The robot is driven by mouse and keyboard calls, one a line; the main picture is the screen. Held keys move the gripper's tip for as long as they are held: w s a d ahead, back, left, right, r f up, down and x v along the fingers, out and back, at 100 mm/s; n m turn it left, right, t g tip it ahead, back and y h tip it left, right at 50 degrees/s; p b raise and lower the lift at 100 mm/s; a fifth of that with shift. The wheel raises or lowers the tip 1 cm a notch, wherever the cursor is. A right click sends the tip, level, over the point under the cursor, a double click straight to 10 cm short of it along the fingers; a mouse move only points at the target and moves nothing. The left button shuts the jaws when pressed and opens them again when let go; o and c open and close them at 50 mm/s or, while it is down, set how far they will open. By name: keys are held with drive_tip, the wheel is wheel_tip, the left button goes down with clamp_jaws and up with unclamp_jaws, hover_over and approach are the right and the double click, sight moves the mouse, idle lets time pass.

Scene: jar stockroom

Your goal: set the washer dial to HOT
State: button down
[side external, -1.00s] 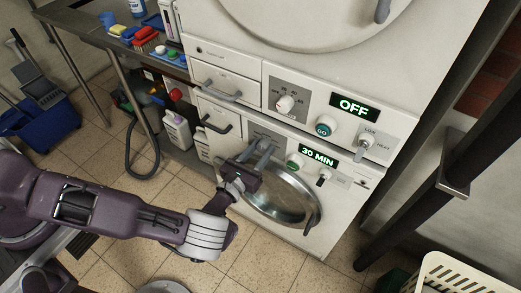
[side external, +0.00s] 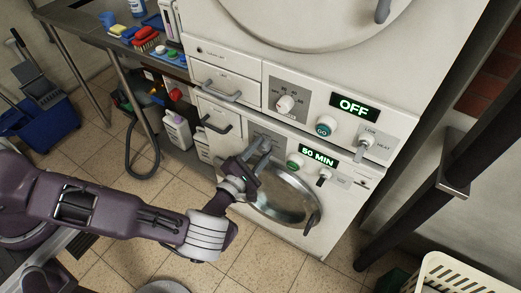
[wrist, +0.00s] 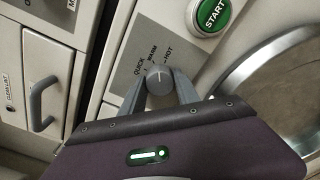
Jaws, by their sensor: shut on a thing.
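The washer dial (wrist: 159,77) is a grey round knob on a grey panel, with QUICK, WARM and HOT printed around it in the wrist view. My gripper (wrist: 160,88) is shut on the dial, one finger on each side. A pale mark on the dial points roughly up toward the WARM and HOT labels; I cannot tell exactly which. In the side view my gripper (side external: 262,147) reaches the lower machine's panel and hides the dial. The lower display (side external: 319,157) reads 50 MIN.
A green START button (wrist: 212,14) sits beside the dial panel. The round washer door (side external: 283,198) is just below my gripper. The upper machine has its own dial (side external: 286,104) and a display (side external: 354,107) reading OFF. Drawer handles (side external: 218,125) stick out at the left.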

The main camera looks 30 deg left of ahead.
drive_tip(key=shift+m, duration=2)
drive_tip(key=c, duration=0.9)
unclamp_jaws()
drive_tip(key=s, duration=0.7)
